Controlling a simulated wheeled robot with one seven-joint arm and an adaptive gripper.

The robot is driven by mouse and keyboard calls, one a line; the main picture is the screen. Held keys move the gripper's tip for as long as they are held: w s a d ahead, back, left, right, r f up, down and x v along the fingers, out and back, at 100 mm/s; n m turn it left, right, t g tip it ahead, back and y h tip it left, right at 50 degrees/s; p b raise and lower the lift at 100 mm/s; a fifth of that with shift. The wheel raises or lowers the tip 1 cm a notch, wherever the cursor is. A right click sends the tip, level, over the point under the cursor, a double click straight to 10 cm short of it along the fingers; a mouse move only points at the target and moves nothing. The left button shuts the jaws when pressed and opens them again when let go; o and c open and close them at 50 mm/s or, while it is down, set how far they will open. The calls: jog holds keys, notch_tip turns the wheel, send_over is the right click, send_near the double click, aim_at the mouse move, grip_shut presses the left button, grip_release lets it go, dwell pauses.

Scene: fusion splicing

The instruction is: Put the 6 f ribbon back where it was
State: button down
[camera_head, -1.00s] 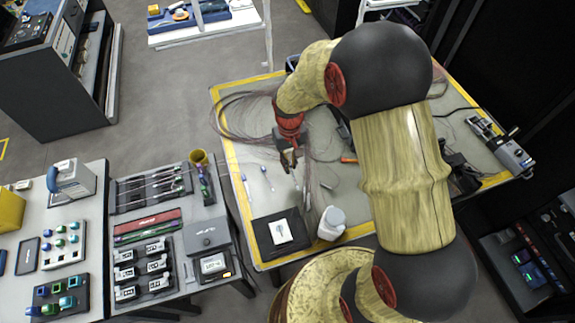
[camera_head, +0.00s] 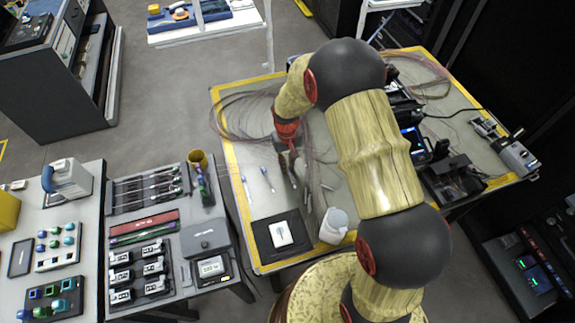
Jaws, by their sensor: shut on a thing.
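My gripper (camera_head: 291,166) points down over the left part of the yellow-edged table, low near its surface. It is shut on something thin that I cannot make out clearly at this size. Thin reddish fibre strands (camera_head: 240,112) lie in loose loops on the table behind and left of it. More fibre loops (camera_head: 425,75) lie at the table's back right. I cannot tell by sight which strand is the 6 f ribbon. My arm hides the middle of the table.
A black splicing machine (camera_head: 418,146) with a lit screen stands right of my arm. A white bottle (camera_head: 334,224) and a black pad (camera_head: 262,236) with a white card (camera_head: 280,234) sit at the front. Two pens (camera_head: 267,179) lie left of the gripper. A tool bench (camera_head: 215,296) stands left.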

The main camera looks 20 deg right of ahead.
jog(key=shift+f, duration=0.15)
jog(key=c, duration=1.8)
grip_release()
jog(key=shift+c, duration=0.2)
